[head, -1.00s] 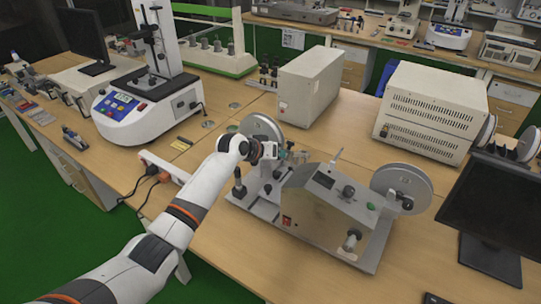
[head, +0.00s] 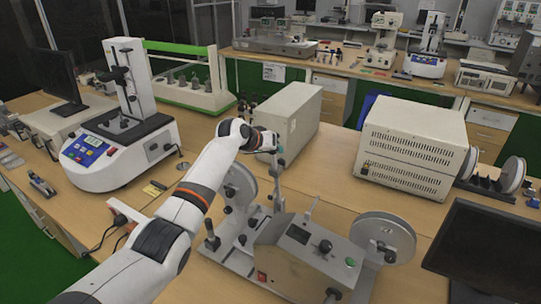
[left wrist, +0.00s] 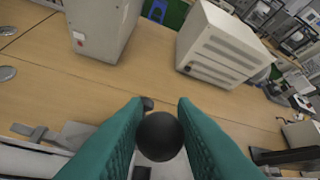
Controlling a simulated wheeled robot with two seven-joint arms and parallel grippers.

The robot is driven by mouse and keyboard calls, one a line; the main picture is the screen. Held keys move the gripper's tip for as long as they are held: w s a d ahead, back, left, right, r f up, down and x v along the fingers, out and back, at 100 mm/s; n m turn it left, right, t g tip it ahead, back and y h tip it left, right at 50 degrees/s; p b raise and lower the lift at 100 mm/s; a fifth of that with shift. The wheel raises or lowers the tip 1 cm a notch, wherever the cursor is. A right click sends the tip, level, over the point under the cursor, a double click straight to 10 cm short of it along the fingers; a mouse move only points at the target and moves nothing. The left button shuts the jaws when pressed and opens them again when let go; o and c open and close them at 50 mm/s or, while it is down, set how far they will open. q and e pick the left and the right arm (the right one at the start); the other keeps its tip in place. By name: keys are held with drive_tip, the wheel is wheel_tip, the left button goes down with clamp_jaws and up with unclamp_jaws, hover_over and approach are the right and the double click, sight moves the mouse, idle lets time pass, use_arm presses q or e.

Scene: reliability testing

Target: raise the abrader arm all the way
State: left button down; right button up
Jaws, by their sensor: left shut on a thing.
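The abrader (head: 267,254) stands on the wooden bench, with a grey wheel at each end and a control box on its base. Its arm (head: 279,190) stands up steeply near the left wheel (head: 239,186). My left gripper (head: 272,143) is at the top of this arm. In the left wrist view my green-padded fingers (left wrist: 160,140) are shut on a round black knob (left wrist: 160,136). In the head view the gripper hides the knob. My right gripper is not in view.
A white tester with a blue panel (head: 90,150) stands to the left. A beige box (head: 290,118) is just behind my gripper, and a larger vented box (head: 412,150) is to the right. A dark monitor (head: 490,250) is at the right edge. Bare bench lies between them.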

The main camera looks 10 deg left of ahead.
use_arm(q)
drive_tip(key=shift+w+d+f, duration=0.1)
drive_tip(key=shift+d+f, duration=0.05)
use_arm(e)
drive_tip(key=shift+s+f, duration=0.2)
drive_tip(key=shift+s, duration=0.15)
use_arm(q)
drive_tip(key=c, duration=1.6)
unclamp_jaws()
drive_tip(key=o, duration=0.3)
drive_tip(key=shift+w+d, duration=0.1)
drive_tip(key=shift+o, duration=0.3)
drive_tip(key=shift+w+d+f, duration=0.1)
drive_tip(key=shift+w+f, duration=0.05)
drive_tip(key=shift+w, duration=0.15)
drive_tip(key=shift+v, duration=0.85)
drive_tip(key=b+v, duration=0.2)
drive_tip(key=v, duration=0.8)
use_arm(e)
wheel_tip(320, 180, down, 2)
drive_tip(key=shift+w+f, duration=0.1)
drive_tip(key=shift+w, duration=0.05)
use_arm(q)
drive_tip(key=shift+s, duration=0.1)
